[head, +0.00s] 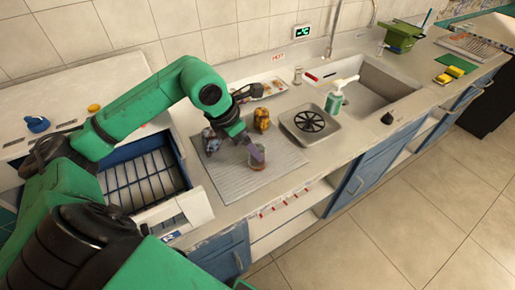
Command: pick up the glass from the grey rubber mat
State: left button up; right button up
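The grey rubber mat (225,185) is a ribbed sheet on the counter. A small clear glass (257,164) with a brownish lower part stands near the mat's right side. My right gripper is not in view.
A metal plate with a round dark grate (309,122) lies to the right, before the sink (365,95). A blue rack (140,180) is left of the mat.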

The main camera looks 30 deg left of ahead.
pick_arm(q)
jog(key=w+f, duration=0.1)
jog(key=f, duration=0.2)
jog(key=shift+w+p, duration=0.3)
jog(key=shift+w, duration=0.05)
jog(key=p+x, duration=0.2)
jog(key=shift+w+f, duration=0.25)
jog(key=shift+f, duration=0.1)
jog(key=shift+x, duration=1.25)
jog(key=shift+s+f, duration=0.1)
jog(key=shift+f, duration=0.1)
jog(key=c, duration=1.3)
jog(key=shift+c, duration=0.9)
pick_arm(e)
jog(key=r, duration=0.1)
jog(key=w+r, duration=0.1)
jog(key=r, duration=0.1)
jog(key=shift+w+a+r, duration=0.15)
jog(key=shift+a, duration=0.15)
